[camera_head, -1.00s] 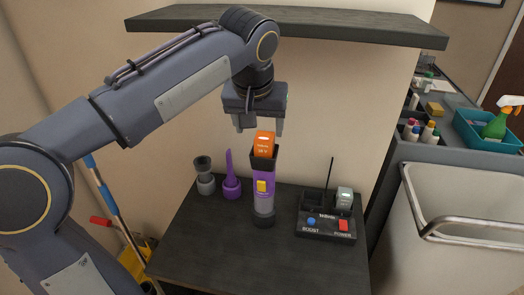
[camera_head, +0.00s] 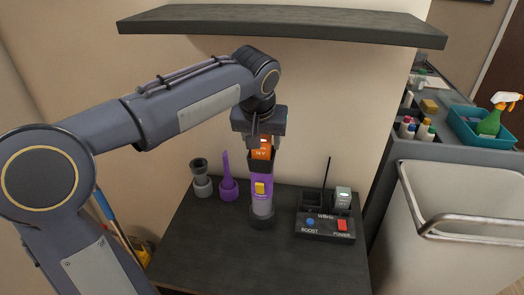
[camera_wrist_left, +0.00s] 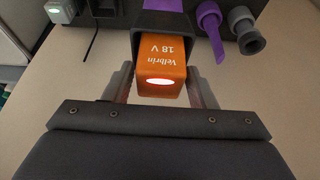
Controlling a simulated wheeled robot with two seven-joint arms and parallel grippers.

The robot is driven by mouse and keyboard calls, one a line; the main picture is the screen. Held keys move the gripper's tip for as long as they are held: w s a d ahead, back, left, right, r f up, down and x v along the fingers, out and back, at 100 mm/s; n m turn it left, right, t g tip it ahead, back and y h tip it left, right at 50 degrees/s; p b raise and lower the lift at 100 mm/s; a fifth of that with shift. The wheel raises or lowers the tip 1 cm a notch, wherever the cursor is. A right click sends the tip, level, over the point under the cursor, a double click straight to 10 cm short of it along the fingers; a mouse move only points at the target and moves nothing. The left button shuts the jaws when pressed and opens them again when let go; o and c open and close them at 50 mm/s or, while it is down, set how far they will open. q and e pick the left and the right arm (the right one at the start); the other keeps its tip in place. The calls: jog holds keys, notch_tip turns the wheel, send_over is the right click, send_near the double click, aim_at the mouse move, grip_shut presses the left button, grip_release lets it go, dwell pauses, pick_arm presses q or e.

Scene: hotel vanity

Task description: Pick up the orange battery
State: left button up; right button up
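The orange battery (camera_head: 262,154), marked 18 V, sits upright in the dark top of a purple and grey handheld device (camera_head: 263,190) on the dark table. My left gripper (camera_head: 261,142) points down over the battery and partly hides its top. In the left wrist view, the battery (camera_wrist_left: 161,62) lies between the two fingers of my left gripper (camera_wrist_left: 162,84). The fingers are apart, one on each side, with narrow gaps beside the battery. My right gripper is not in view.
A black charger base (camera_head: 325,224) with a grey battery (camera_head: 342,197) and a thin antenna stands right of the device. A purple nozzle (camera_head: 228,180) and a grey nozzle (camera_head: 201,178) stand left. A shelf (camera_head: 290,24) hangs above. The table front (camera_head: 260,268) is clear.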

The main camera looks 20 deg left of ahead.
pick_arm(q)
jog(key=c, duration=0.8)
jog(key=shift+r, duration=0.1)
jog(key=shift+c, duration=0.2)
